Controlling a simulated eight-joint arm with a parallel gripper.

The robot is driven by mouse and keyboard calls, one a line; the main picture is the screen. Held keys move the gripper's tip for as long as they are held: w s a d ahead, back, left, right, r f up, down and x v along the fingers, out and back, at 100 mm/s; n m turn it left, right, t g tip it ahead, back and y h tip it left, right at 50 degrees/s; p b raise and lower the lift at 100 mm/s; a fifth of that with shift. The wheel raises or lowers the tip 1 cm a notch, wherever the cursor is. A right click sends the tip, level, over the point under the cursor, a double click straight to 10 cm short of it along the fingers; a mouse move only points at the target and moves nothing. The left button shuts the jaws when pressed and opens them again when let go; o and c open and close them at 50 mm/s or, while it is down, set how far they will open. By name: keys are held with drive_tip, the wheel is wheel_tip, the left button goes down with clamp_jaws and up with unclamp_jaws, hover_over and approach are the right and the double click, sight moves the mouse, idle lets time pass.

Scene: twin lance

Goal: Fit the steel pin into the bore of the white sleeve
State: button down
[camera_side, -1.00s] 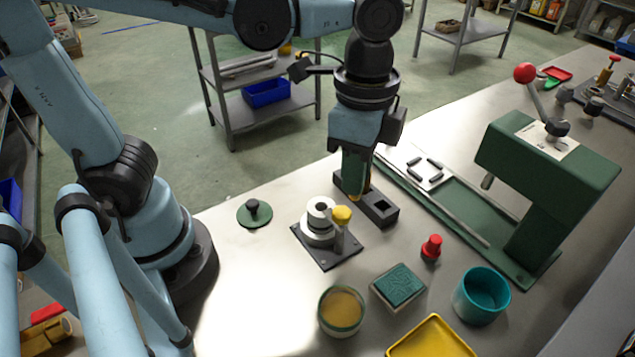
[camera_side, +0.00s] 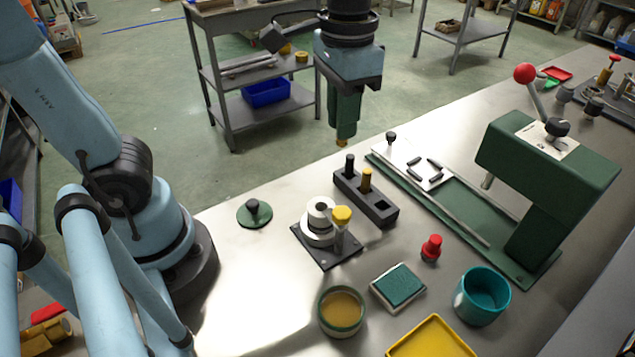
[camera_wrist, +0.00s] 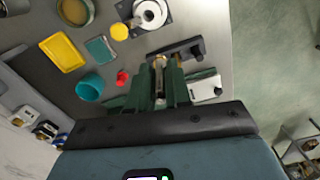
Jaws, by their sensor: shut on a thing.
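The white sleeve (camera_side: 319,206) stands upright on a dark square plate (camera_side: 326,254) beside a yellow-knobbed clamp (camera_side: 342,216). Its bore opens upward; the sleeve also shows at the top of the wrist view (camera_wrist: 150,13). My gripper (camera_side: 344,136) is raised in the air behind and above the dark pin block, apart from the sleeve. It is shut on the steel pin (camera_wrist: 159,68), which shows as a thin metallic piece between the fingers. In the side view only a small brownish end shows below the fingertips; the fingers hide the rest.
The dark block (camera_side: 389,217) holds a black-topped pin (camera_side: 349,164) and a brass-coloured pin (camera_side: 366,179), with an open square hole at its near end. A green lever press (camera_side: 545,175) stands right. A red knob piece (camera_side: 431,248), ink pad (camera_side: 398,287) and teal cup (camera_side: 482,294) stand in front.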

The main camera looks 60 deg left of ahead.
drive_tip(key=s+d+r+m, duration=0.2)
drive_tip(key=s+d+m, duration=0.2)
drive_tip(key=s+d, duration=0.6)
hover_over(321, 218)
drive_tip(key=w+a, duration=0.1)
drive_tip(key=a, duration=0.1)
wheel_tip(321, 218, down, 8)
drive_tip(key=r, duration=0.1)
drive_tip(key=shift+m, duration=0.3)
drive_tip(key=shift+w+f, duration=0.1)
drive_tip(key=shift+f, duration=2.1)
drive_tip(key=shift+f, duration=0.6)
drive_tip(key=c, duration=1.1)
unclamp_jaws()
drive_tip(key=shift+o, duration=0.2)
drive_tip(key=shift+r, duration=0.15)
